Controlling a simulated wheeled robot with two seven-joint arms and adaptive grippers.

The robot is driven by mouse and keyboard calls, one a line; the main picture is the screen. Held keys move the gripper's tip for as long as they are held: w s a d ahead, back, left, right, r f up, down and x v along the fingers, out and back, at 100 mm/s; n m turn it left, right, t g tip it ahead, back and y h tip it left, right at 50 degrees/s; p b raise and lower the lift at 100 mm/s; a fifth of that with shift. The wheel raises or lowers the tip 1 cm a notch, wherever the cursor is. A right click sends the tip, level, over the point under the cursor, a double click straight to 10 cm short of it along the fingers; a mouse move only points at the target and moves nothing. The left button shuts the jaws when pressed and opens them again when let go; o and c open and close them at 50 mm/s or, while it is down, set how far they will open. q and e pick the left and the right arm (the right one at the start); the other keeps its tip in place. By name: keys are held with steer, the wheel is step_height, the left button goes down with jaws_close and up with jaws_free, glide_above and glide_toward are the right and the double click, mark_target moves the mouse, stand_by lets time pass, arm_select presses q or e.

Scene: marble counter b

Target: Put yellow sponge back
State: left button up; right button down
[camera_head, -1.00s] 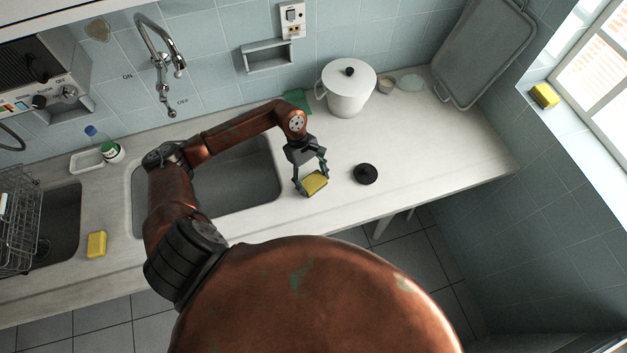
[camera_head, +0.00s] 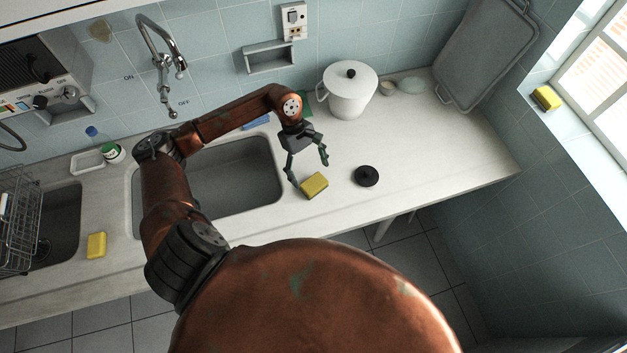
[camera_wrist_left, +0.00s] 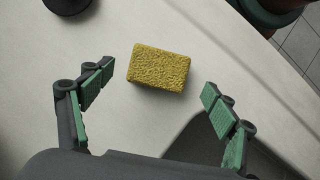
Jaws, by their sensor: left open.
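A yellow sponge (camera_head: 314,186) lies on the pale counter, right of the middle sink basin. It also shows in the left wrist view (camera_wrist_left: 159,68), ahead of the fingertips. My left gripper (camera_head: 308,170) is open and empty, just behind and above this sponge, not touching it. In the left wrist view my left gripper (camera_wrist_left: 156,95) has its green-padded fingers wide apart. Another yellow sponge (camera_head: 97,244) lies at the counter's left front, between the basins. One more yellow sponge (camera_head: 546,97) sits on the window sill. My right gripper is not in view.
A black round lid (camera_head: 366,176) lies right of the near sponge. A white pot (camera_head: 347,92) stands behind. The empty sink basin (camera_head: 235,185) is left of the gripper. A wall niche (camera_head: 268,57) is at the back. A wire rack (camera_head: 20,225) stands at far left.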

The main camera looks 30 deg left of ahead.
arm_select(q)
steer(key=v, duration=0.6)
steer(key=shift+r, duration=0.25)
